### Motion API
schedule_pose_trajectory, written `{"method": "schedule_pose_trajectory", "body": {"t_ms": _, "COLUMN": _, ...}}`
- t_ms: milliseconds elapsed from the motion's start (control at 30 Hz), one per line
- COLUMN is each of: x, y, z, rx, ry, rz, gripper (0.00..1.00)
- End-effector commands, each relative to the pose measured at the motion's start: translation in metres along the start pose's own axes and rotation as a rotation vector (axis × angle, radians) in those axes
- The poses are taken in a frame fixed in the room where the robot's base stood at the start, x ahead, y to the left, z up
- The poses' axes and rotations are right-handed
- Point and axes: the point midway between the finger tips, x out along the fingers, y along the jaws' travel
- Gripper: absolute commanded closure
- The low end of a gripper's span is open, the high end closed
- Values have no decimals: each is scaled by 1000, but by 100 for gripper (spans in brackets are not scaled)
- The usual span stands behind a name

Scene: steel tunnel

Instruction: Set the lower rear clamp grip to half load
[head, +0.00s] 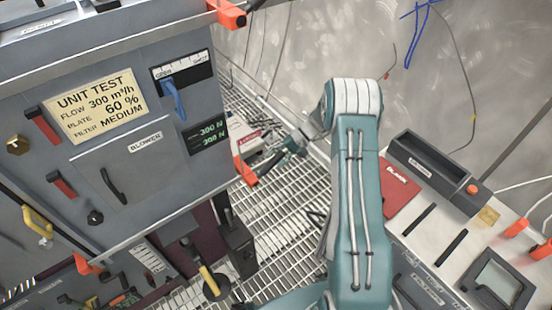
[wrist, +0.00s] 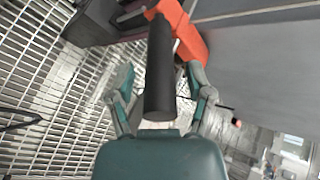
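The lower rear clamp shows as an orange block (head: 243,170) with a short black grip (head: 268,162) at the cabinet's lower right corner. In the wrist view the black grip (wrist: 160,75) points toward my palm, with the orange block (wrist: 183,30) behind it. My gripper (wrist: 160,92) is open, one finger on each side of the grip, with gaps showing on both sides. In the head view my gripper (head: 284,153) is at the grip's outer end. A green display (head: 209,133) on the cabinet shows two force lines, both around 300 N.
Another orange clamp (head: 228,12) sits at the cabinet's upper right corner. The grey cabinet (head: 170,165) carries a UNIT TEST label (head: 100,105) and a blue lever (head: 175,98). Grated floor (head: 290,205) lies below. A bench with a red folder (head: 400,190) stands right.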

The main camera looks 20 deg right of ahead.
Motion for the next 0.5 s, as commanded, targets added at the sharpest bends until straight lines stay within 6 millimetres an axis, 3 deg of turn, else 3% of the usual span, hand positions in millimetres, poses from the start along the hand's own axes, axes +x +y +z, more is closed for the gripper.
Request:
{"method": "schedule_pose_trajectory", "body": {"t_ms": 333, "x": -4, "y": 0, "z": 0, "rx": -1, "ry": 2, "rz": 0, "gripper": 31}}
{"method": "schedule_pose_trajectory", "body": {"t_ms": 500, "x": -28, "y": 0, "z": -1, "rx": -2, "ry": 5, "rz": 0, "gripper": 31}}
